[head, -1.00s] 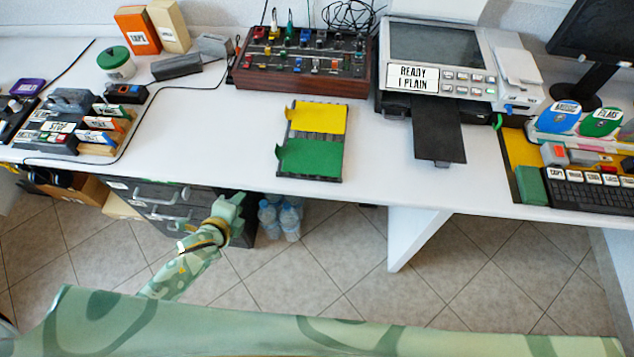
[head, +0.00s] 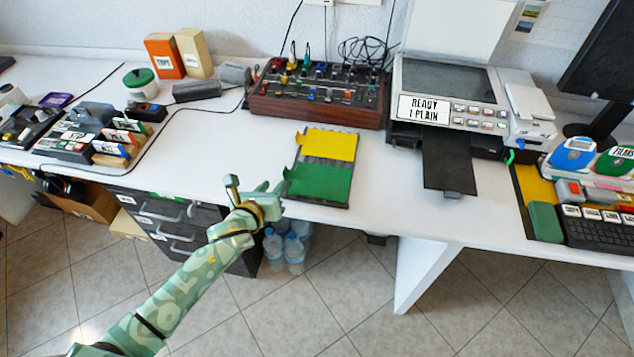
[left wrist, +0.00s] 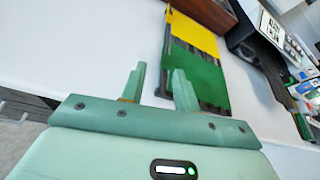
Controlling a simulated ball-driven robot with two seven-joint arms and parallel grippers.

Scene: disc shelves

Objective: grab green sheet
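The green sheet (head: 320,185) lies on the near part of a dark ribbed rack on the white desk. It has a small raised tab at its left edge. In the left wrist view the green sheet (left wrist: 205,82) is just beyond the right-hand finger. A yellow sheet (head: 328,145) lies behind it on the same rack, and also shows in the wrist view (left wrist: 192,34). My left gripper (head: 256,186) is open and empty at the desk's front edge, just left of the green sheet. Its two fingers (left wrist: 158,88) stand apart. My right gripper is not in view.
A printer (head: 455,90) with a black tray (head: 447,165) stands right of the rack. A wooden-sided control box (head: 318,93) is behind it. A black cable crosses the desk at left.

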